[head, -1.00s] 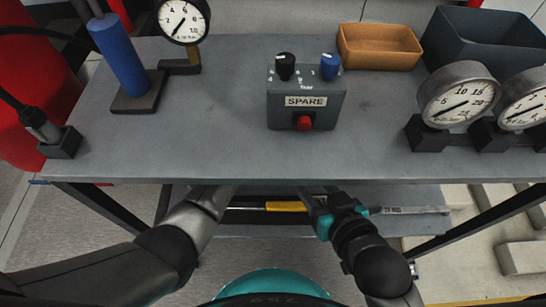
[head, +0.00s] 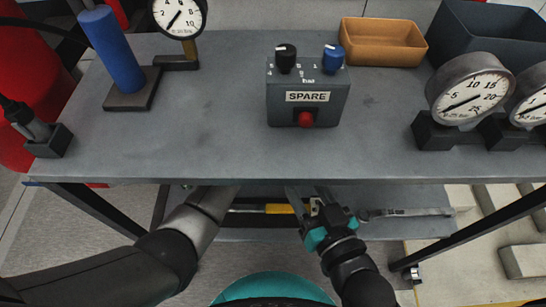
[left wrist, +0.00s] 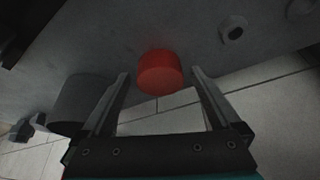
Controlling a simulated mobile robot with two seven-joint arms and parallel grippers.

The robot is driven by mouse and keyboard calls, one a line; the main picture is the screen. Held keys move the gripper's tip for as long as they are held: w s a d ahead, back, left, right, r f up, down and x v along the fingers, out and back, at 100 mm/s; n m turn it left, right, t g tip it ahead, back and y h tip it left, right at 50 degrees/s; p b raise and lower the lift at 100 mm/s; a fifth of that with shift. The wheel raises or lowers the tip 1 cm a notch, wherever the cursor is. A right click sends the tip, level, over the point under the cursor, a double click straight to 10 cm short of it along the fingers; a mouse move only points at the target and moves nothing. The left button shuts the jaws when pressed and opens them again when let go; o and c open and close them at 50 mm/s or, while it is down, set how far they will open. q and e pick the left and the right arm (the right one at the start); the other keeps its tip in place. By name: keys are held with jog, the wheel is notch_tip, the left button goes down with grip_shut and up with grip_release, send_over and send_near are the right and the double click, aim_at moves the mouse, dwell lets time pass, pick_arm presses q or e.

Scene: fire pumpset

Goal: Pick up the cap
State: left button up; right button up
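In the left wrist view a short round red cap (left wrist: 160,74) sits against a grey surface. My left gripper (left wrist: 161,84) is open, with one finger on each side of the cap's near end; I cannot tell whether either touches it. In the head view my left arm reaches under the tabletop's front edge, and its gripper is hidden there. The cap does not show in the head view. My right gripper (head: 309,196) is at the table's front edge, fingers apart and empty.
A grey table (head: 215,140) holds a SPARE box (head: 308,112) with knobs and a red button, an orange tray (head: 382,44), a dark bin (head: 490,45), gauges (head: 467,95) and a blue cylinder (head: 112,50). Below is a lower shelf (head: 400,228) with a yellow-handled tool (head: 278,209).

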pick_arm(q)
jog(key=c, duration=1.4)
jog(key=shift+r, duration=0.1)
